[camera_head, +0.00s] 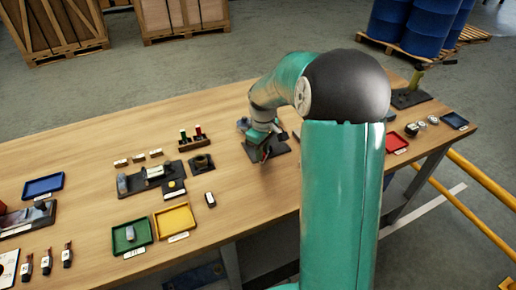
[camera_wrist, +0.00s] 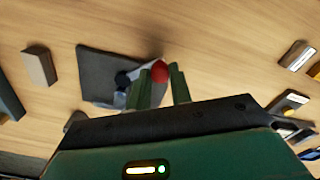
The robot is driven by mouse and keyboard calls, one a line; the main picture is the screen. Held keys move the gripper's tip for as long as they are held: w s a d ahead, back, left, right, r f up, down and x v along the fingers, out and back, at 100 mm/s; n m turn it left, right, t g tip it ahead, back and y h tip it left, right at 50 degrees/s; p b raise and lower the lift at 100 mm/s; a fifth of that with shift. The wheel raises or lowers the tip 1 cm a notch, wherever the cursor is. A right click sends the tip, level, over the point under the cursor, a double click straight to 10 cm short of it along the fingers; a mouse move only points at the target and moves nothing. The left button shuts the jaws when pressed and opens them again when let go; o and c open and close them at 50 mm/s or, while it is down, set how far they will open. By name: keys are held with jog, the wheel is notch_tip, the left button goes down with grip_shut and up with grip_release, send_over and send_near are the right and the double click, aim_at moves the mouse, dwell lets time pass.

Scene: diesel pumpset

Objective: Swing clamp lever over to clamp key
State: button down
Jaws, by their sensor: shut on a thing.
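The clamp lever's red ball knob (camera_wrist: 160,71) sits between the two green fingers of my gripper (camera_wrist: 161,75) in the wrist view, and my gripper is shut on it. A black base plate (camera_wrist: 100,66) lies beside the fingers, with a dark round part (camera_wrist: 122,79) and a pale blue-grey piece next to it. In the head view my gripper (camera_head: 264,150) is low over the same black plate (camera_head: 282,146), and a grey-blue part (camera_head: 243,124) shows behind it. The lever's arm is mostly hidden by my fingers. I cannot make out the key.
Left of the plate on the wooden bench stand a block with red and green pegs (camera_head: 193,141), a black fixture (camera_head: 152,176), and a yellow tray (camera_head: 174,220) beside a green tray (camera_head: 131,236). Another black stand (camera_head: 410,97) is at the right end.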

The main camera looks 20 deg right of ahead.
jog(key=n, duration=0.1)
jog(key=s+d+n, duration=0.1)
jog(key=n, duration=0.1)
jog(key=d+n, duration=0.1)
jog(key=shift+s, duration=0.3)
jog(key=shift+s+d+n, duration=0.15)
jog(key=shift+d+n, duration=0.35)
jog(key=shift+n, duration=0.45)
jog(key=shift+s+d+n, duration=0.1)
jog(key=shift+d+n, duration=0.35)
jog(key=shift+n, duration=0.5)
jog(key=c, duration=1.3)
grip_release()
jog(key=shift+o, duration=0.2)
jog(key=shift+r, duration=0.1)
notch_tip(320, 180, up, 14)
